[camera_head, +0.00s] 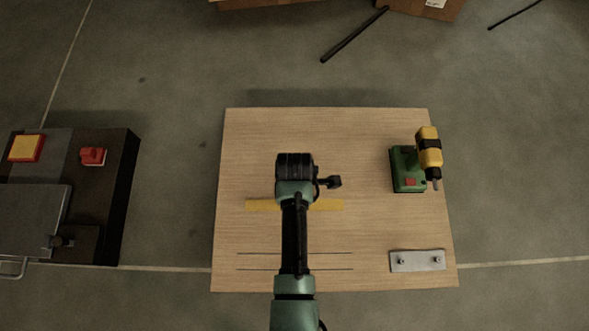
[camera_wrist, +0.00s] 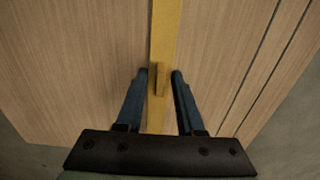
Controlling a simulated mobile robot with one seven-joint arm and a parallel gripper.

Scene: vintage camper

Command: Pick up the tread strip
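The tread strip is a long, narrow yellow bar (camera_head: 262,205) lying flat across the wooden board in the head view. Its middle is hidden under my arm, and its two ends show on either side. In the wrist view the strip (camera_wrist: 165,30) runs from the top down between my fingers, with a small raised yellow piece on it near the fingertips. My gripper (camera_wrist: 160,75) is open, with one dark blue finger on each side of the strip. The fingers look apart from the strip, though their height above the board is hard to tell.
The wooden board (camera_head: 370,240) carries a green and yellow drill (camera_head: 428,152) at right and a metal plate (camera_head: 417,261) at lower right. Two thin dark lines (camera_head: 330,254) mark the board. A dark machine with red parts (camera_head: 92,156) stands left. Floor lies clear between.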

